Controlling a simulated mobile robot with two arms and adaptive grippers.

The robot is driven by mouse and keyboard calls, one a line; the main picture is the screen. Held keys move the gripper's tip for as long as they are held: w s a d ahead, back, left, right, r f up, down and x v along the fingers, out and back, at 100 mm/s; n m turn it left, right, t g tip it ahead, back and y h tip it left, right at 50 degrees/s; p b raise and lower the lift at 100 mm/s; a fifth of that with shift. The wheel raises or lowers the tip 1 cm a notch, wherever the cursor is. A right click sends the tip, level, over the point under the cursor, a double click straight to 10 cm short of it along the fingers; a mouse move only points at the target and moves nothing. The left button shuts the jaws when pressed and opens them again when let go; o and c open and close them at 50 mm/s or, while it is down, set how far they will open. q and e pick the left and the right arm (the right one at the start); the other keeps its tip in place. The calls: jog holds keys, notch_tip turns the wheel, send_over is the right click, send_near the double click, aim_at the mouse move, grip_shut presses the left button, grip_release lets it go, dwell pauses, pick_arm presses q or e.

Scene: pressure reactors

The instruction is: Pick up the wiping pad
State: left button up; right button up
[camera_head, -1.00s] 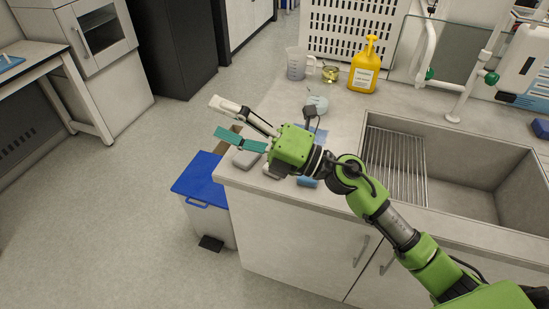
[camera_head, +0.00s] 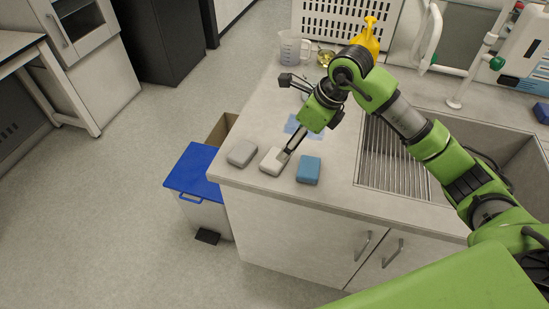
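Three small pads lie in a row near the front left corner of the counter: a grey one (camera_head: 241,153), an off-white one (camera_head: 271,161) and a blue one (camera_head: 309,170). I cannot tell which of them is the wiping pad. My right gripper (camera_head: 288,153) points down at the off-white pad, its visible fingertip at that pad's right edge. I see the fingers nearly edge-on, so neither their opening nor a grip on the pad can be made out. My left gripper is out of view.
A flat light-blue piece (camera_head: 292,125) lies behind the pads, partly hidden by my gripper. A beaker (camera_head: 291,48) and a yellow bottle (camera_head: 369,36) stand at the back. The sink's drain rack (camera_head: 388,165) is to the right. A blue-lidded bin (camera_head: 193,168) stands left of the counter.

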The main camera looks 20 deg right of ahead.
send_over(275, 161)
jog(key=s+d, duration=0.2)
jog(key=d, duration=0.1)
jog(key=f, duration=0.4)
jog(key=shift+w+a+f+p, duration=0.1)
jog(key=shift+w+f+p, duration=0.15)
jog(key=shift+f+p, duration=0.15)
jog(key=shift+w+a+f+p, duration=0.25)
jog(key=shift+a+f+p, duration=0.1)
jog(key=shift+p, duration=0.05)
jog(key=x, duration=0.1)
jog(key=p+x, duration=0.1)
jog(key=x, duration=0.1)
jog(key=shift+w+a+f, duration=0.15)
jog(key=shift+w+a, duration=0.1)
jog(key=shift+w, duration=0.1)
jog(key=shift+w+f, duration=0.1)
jog(key=shift+f, duration=0.3)
jog(key=c, duration=0.9)
